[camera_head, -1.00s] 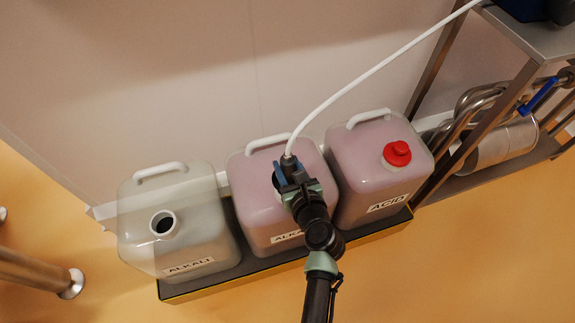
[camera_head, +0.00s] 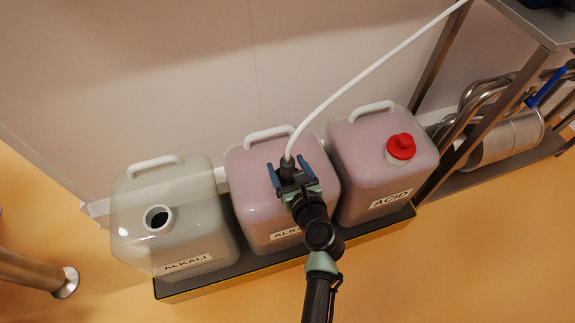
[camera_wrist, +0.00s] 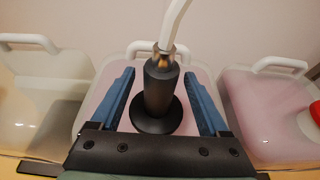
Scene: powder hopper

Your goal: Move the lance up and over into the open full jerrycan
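The lance (camera_wrist: 160,88) has a black head with a wide round flange and a white hose at its top. It stands upright at the top of the middle pink-filled ALKALI jerrycan (camera_head: 250,200); its flange covers the mouth, and its lower part is hidden. My gripper (camera_head: 287,172) is open around the lance head. In the wrist view, one blue finger is on each side with a visible gap to the head. The left ALKALI jerrycan (camera_head: 195,225) is pale, looks empty and has an open dark mouth.
The ACID jerrycan (camera_head: 375,165) with a red cap (camera_head: 401,147) stands close on the right. All three cans stand in a tray with a yellow edge (camera_head: 215,285). A metal rack (camera_head: 470,150) with pipes is at right. The white hose (camera_head: 375,65) runs to upper right.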

